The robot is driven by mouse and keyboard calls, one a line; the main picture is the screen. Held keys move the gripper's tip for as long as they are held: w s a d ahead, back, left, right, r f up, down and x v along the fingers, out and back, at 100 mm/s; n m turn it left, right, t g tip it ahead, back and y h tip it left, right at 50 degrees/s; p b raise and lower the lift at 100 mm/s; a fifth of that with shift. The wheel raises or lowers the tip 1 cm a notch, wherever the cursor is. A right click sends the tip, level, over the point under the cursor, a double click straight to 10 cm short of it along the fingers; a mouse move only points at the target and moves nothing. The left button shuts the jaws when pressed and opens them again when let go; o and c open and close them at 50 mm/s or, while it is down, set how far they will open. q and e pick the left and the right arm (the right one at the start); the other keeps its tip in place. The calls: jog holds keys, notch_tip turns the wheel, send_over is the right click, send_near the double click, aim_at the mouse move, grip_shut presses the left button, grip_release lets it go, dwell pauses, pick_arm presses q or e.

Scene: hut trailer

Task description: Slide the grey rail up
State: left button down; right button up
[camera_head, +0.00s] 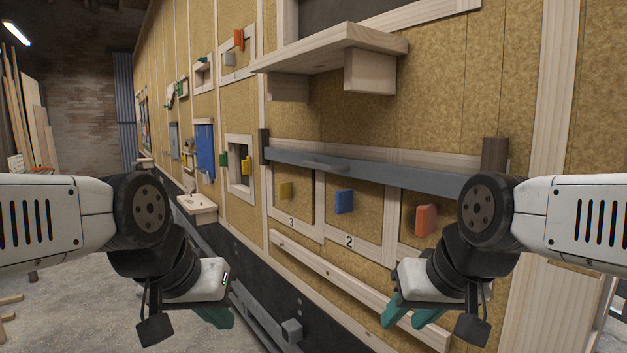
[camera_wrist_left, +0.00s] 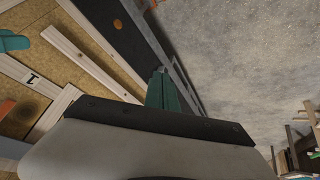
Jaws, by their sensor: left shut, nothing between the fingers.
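The grey rail (camera_head: 390,170) is a long bar with a small handle (camera_head: 325,163) on its left part. It runs across the wall above the numbered panels, between a dark block (camera_head: 263,146) at its left and a dark post (camera_head: 495,155) at its right. My left gripper (camera_head: 217,316) is shut and empty, low and left of the rail, apart from it. Its green fingers also show in the left wrist view (camera_wrist_left: 165,90). My right gripper (camera_head: 408,318) is open and empty, below the rail near the lower wooden strip. My right arm hides part of the rail's right end.
A wooden shelf (camera_head: 335,50) juts out above the rail. A wooden strip (camera_head: 330,279) and a lower grey bar (camera_head: 262,322) run along the wall's foot. Open floor lies at left.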

pick_arm(q)
jog(key=d+f+n+g+h, duration=0.2)
jog(key=d+n+g+h, duration=0.15)
jog(key=d, duration=0.25)
jog(key=w+d+r+n+g+h, duration=0.2)
jog(key=w+d+n+h, duration=0.2)
jog(key=d+h, duration=0.15)
jog(key=w+d+r+n+g+h, duration=0.1)
jog(key=w+d+r+n+h, duration=0.25)
jog(key=w+d, duration=0.2)
jog(key=w+a+n+t+h, duration=0.2)
jog(key=w+a+n+t, duration=0.3)
jog(key=w, duration=0.5)
jog(key=w+a+r+n+t+h, duration=0.1)
jog(key=w+a+n+t+h, duration=0.2)
jog(key=w+a+n+t, duration=0.3)
jog(key=w+n+t, duration=0.3)
jog(key=w, duration=0.1)
jog(key=shift+w+r+n+t, duration=0.15)
jog(key=shift+n+t, duration=0.2)
jog(key=shift+n, duration=0.05)
